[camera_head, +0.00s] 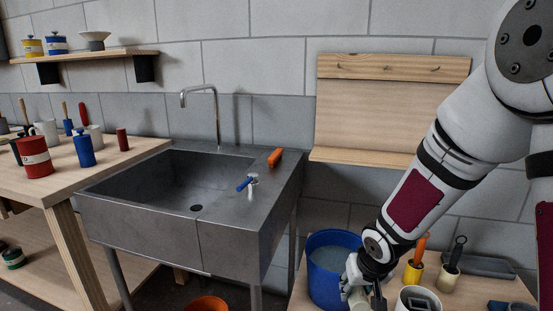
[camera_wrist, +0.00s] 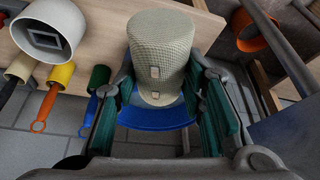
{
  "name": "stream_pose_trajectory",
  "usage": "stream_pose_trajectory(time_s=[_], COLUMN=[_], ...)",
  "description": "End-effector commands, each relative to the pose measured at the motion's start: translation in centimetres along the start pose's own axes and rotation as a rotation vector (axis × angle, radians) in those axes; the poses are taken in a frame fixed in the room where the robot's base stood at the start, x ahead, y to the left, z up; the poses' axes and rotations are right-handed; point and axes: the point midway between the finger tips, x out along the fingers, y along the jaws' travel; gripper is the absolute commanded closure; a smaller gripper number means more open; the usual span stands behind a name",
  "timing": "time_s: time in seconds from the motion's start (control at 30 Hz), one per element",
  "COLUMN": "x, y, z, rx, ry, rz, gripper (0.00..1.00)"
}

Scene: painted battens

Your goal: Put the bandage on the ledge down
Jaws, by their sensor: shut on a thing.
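My gripper (camera_head: 364,290) is low in the head view, beside the blue bucket at the wooden bench. In the wrist view my gripper (camera_wrist: 160,80) is shut on the bandage (camera_wrist: 161,45), a pale beige woven roll with two small clips. The bandage shows only in part in the head view (camera_head: 357,299), largely behind the fingers. The wooden ledge (camera_head: 365,157) juts from the bottom of a pegged back panel on the wall, above and behind my gripper. Its visible top is bare; my arm covers its right end.
The blue bucket (camera_head: 333,268) stands on the bench beside my gripper. A white cup (camera_head: 417,299), a yellow pot (camera_head: 412,273) and a beige pot (camera_head: 448,278) stand to the right. A grey sink (camera_head: 190,205) is at left. A higher shelf (camera_head: 90,56) holds tins.

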Motion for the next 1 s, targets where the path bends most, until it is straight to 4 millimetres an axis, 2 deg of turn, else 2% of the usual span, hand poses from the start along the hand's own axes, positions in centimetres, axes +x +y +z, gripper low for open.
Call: stream_pose_trajectory(time_s=[0.03,0.7,0.9,1.0], x=[-1.6,-15.2,-18.5,-19.5], y=[0.0,0.1,0.1,0.1], z=[-0.4,-3.1,-3.4,-3.4], rx=[0.001,0.002,0.003,0.002], ry=[0.001,0.001,0.002,0.002], rz=[0.000,0.001,0.002,0.002], gripper=[0.86,0.86,0.86,0.86])
